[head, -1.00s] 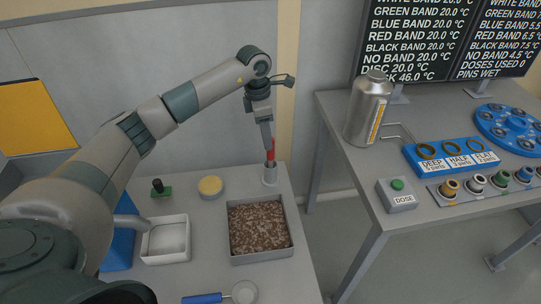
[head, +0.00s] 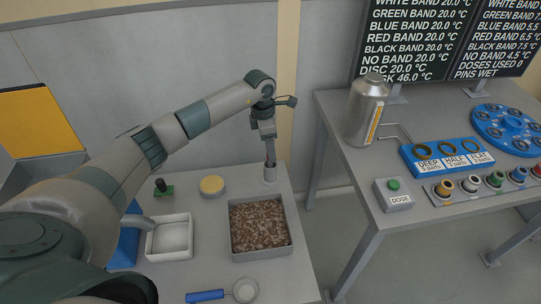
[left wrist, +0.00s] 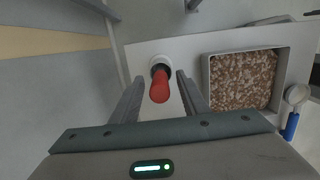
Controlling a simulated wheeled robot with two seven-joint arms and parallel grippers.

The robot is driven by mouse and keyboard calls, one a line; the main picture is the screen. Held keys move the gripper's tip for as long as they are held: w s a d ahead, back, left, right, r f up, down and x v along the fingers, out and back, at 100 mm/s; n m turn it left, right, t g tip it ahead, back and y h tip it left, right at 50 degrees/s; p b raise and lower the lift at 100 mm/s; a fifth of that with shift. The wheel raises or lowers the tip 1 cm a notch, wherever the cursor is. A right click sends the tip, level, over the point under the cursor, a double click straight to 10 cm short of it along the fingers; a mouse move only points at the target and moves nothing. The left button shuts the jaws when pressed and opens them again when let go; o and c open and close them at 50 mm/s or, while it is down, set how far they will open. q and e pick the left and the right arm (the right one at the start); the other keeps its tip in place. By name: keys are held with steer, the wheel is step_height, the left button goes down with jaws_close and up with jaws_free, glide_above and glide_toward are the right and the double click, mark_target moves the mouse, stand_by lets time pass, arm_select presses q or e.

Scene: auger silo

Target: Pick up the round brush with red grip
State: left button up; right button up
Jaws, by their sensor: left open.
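The red grip of the round brush (left wrist: 160,86) stands up from a pale round holder (left wrist: 160,62) in the left wrist view. The brush's lower end is hidden inside the holder. The holder also shows at the back right of the left table in the head view (head: 270,175), where my gripper hides the red grip. My left gripper (head: 270,160) points down over the holder. In the left wrist view its two fingers (left wrist: 160,90) are open, one on each side of the red grip, with gaps visible. My right gripper is not in view.
A grey tray of brown granules (head: 258,245) stands in front of the holder. A yellow-topped round tub (head: 212,186), a green-based stamp-like item (head: 163,188), a white tray (head: 168,238) and a blue-handled scoop (head: 206,296) are on the same table. A second table stands right.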

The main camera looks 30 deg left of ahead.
arm_select(q)
steer(key=shift+f, duration=0.75)
steer(key=shift+c, duration=0.6)
jaws_close()
